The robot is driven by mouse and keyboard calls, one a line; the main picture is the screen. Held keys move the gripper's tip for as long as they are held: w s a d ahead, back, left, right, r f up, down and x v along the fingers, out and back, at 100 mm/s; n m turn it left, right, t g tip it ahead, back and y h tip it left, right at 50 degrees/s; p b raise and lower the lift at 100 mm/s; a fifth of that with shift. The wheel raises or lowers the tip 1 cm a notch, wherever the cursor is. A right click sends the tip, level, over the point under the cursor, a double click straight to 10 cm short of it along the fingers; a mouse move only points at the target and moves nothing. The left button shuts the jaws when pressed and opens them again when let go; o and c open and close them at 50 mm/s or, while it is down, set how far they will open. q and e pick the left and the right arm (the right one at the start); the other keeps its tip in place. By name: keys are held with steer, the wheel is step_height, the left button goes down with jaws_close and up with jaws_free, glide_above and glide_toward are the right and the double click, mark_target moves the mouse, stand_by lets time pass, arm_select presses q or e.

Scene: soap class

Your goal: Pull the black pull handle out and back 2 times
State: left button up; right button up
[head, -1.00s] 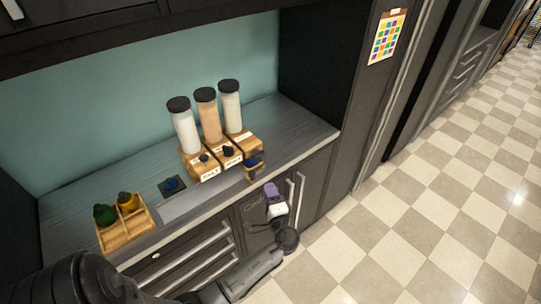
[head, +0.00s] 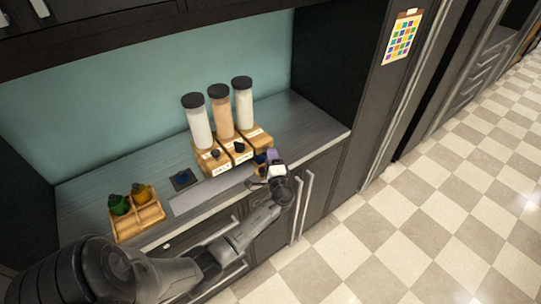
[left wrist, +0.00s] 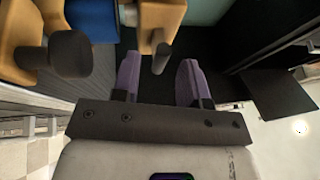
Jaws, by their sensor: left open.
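Three tall dispensers with black lids, one (head: 243,103) at the right end, stand on wooden bases on the counter. Black knob-like handles show on the left base (head: 216,153) and the middle base (head: 240,147). My left gripper (head: 268,162) is at the front of the right-hand base and hides part of it. In the left wrist view, its purple fingers (left wrist: 158,80) are open. A dark handle (left wrist: 160,60) on a wooden part lies just ahead, between the fingertips; contact cannot be told. Another dark knob (left wrist: 72,53) is to the left. My right gripper is not in view.
A wooden tray (head: 140,224) with a green and a yellow bottle stands at the counter's left. A small dark square with a blue item (head: 184,178) lies left of the dispensers. Cabinet handles (head: 303,205) line the counter front. The tiled floor is clear.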

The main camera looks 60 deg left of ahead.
arm_select(q)
steer(key=shift+w+a+r, duration=0.1)
steer(key=shift+a, duration=0.35)
steer(key=shift+c, duration=0.3)
jaws_close()
steer(key=shift+d, duration=0.1)
